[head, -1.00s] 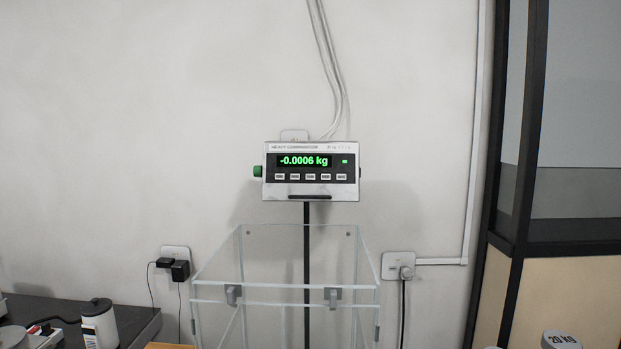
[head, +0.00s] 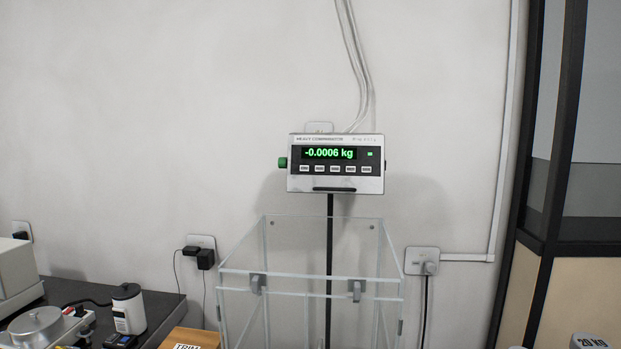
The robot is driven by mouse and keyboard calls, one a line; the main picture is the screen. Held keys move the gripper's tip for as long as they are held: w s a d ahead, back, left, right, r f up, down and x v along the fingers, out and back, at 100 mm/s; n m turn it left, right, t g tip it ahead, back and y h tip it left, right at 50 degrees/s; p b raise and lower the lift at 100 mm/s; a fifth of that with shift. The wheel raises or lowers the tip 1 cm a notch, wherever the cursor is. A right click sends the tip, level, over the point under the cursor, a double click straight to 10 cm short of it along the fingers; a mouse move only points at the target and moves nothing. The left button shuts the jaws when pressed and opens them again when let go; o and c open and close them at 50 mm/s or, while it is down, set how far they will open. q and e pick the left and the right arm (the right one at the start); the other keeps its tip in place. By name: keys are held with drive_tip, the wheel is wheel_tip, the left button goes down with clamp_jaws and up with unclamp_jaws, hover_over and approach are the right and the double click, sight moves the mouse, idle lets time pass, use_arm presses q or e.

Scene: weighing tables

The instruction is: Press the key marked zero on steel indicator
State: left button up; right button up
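The steel indicator (head: 336,185) stands on a black post in the upper middle of the head view. Its green display (head: 330,153) reads -0.0006 kg, and a small green light shows at its right. A row of several pale keys (head: 335,169) runs below the display; their markings are too small to read, so I cannot tell which is zero. A green knob sits on its left side. Neither of my grippers is in view.
A clear glass box (head: 310,272) stands in front of the post, below the indicator. A dark bench (head: 165,305) at left carries a white bottle (head: 128,310) and other devices. A wooden box (head: 195,338) marked TRIM and a 20 KG weight (head: 588,342) show at the bottom edge.

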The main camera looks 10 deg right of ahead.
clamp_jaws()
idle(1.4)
